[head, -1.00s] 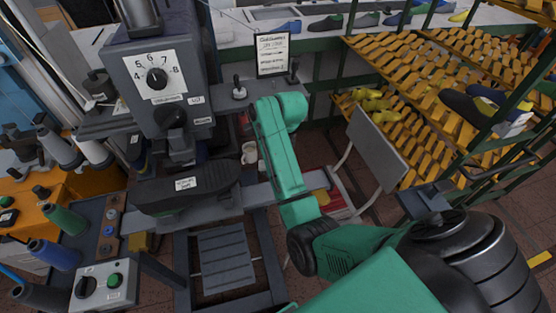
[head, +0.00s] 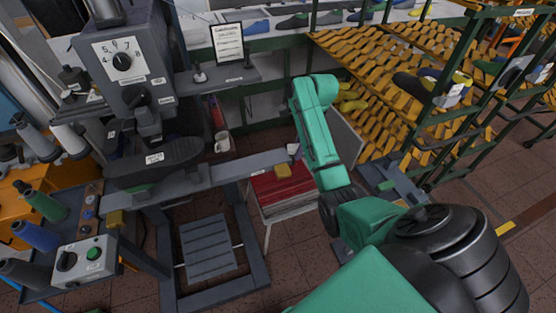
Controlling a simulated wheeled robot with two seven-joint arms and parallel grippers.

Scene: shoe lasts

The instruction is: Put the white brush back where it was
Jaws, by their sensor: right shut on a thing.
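My right arm (head: 318,140) reaches in from the lower right, its green forearm raised in front of the machine and shelves. My right gripper is turned away and hidden behind the forearm. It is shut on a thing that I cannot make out. A small pale object (head: 293,149) shows just left of the forearm, by the end of the grey beam. I cannot tell whether it is the white brush or whether the gripper touches it. No other white brush can be made out. My left gripper is not in view.
A grey machine with a dial (head: 122,62) stands at the left. A yellow slatted rack (head: 375,75) fills the right. Open floor lies at the lower right.

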